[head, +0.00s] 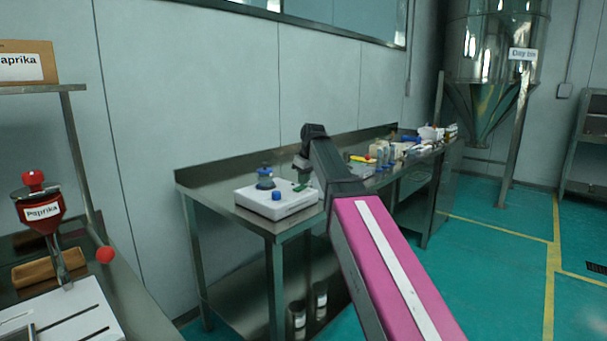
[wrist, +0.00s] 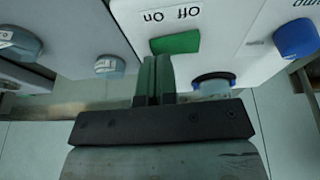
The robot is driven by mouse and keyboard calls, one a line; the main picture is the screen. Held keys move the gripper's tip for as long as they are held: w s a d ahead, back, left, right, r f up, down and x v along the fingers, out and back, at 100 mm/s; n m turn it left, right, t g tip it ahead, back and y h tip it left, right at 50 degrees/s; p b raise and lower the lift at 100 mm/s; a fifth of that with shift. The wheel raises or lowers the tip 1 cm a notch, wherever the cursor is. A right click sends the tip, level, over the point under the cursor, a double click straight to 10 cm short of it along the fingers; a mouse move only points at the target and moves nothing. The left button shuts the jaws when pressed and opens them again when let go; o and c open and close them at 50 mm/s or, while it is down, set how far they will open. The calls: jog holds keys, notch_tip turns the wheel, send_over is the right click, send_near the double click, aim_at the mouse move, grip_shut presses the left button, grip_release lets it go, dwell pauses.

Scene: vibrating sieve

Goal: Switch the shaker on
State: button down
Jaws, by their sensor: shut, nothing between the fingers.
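The shaker (head: 262,200) is a white, low box on the steel bench, with a blue-topped clear vessel (head: 265,178) on it. The green switch (wrist: 175,43) is beside an upside-down "On Off" label in the wrist view. My gripper (wrist: 157,60) is shut and empty, its fingertips right at the switch's near edge. I cannot tell whether they touch it. In the head view, my gripper (head: 302,180) hangs over the shaker's right part. The switch's setting is unclear.
The steel bench (head: 215,190) runs to the back right, with several small items at its far end. Bare bench lies left of the shaker. A wall stands behind. In the wrist view, rounded grey-blue parts (wrist: 108,66) show at left.

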jog(key=shift+f, duration=0.1)
jog(key=shift+w+d+f, duration=0.1)
jog(key=shift+d+f, duration=0.05)
jog(key=shift+f, duration=0.2)
jog(key=shift+r, duration=0.1)
jog(key=shift+s+a+r, duration=0.2)
jog(key=shift+s+a, duration=0.35)
dwell(0.4)
